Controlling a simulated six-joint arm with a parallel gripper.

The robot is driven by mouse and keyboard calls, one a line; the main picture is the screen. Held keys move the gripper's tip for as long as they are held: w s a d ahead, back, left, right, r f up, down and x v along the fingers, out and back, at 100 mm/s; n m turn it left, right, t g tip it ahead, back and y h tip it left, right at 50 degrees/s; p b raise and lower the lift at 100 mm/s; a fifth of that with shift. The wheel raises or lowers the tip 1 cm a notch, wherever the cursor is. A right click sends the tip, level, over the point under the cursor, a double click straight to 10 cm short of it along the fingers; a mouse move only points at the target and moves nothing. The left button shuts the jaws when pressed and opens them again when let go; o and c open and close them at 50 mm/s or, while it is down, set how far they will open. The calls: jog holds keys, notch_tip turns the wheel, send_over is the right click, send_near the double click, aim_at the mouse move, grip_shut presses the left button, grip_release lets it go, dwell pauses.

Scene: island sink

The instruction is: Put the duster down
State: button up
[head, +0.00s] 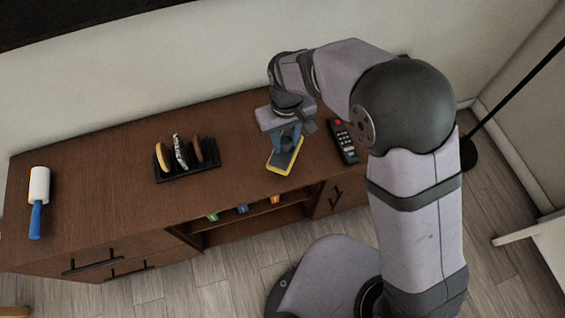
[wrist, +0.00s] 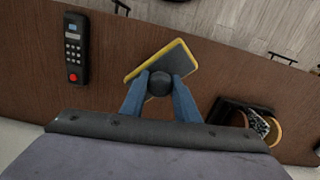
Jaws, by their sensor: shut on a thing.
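The duster (head: 285,161) is a flat grey block with a yellow rim and a dark round knob. It is below my gripper (head: 287,136) in the head view, over the right half of the brown cabinet top near its front edge. In the wrist view the duster (wrist: 181,61) sits askew, and the blue fingers of my gripper (wrist: 160,88) are shut on its knob from both sides. I cannot tell whether its underside touches the wood or hangs a little above it.
A black remote (head: 344,141) lies just right of the duster. A black rack (head: 187,170) holding several upright items stands to the left. A lint roller (head: 38,200) with a blue handle lies at the far left. The cabinet top (head: 100,180) is bare between roller and rack.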

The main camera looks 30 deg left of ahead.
aim_at(282, 148)
jog(key=shift+m, duration=0.3)
jog(key=r, duration=0.1)
jog(key=w+a+r, duration=0.1)
jog(key=a+r, duration=0.1)
jog(key=shift+w+a+r, duration=0.2)
jog(key=shift+w+r, duration=0.1)
jog(key=shift+w, duration=0.05)
jog(key=shift+s+d, duration=0.3)
jog(key=shift+d, duration=0.15)
jog(key=shift+f+p, duration=0.35)
jog(key=shift+f, duration=4.75)
jog(key=shift+f, duration=0.2)
jog(key=o, duration=0.9)
jog(key=shift+o, duration=0.2)
jog(key=shift+r, duration=0.1)
notch_tip(282, 148, up, 12)
jog(key=shift+r+b, duration=0.15)
jog(key=shift+b, duration=0.15)
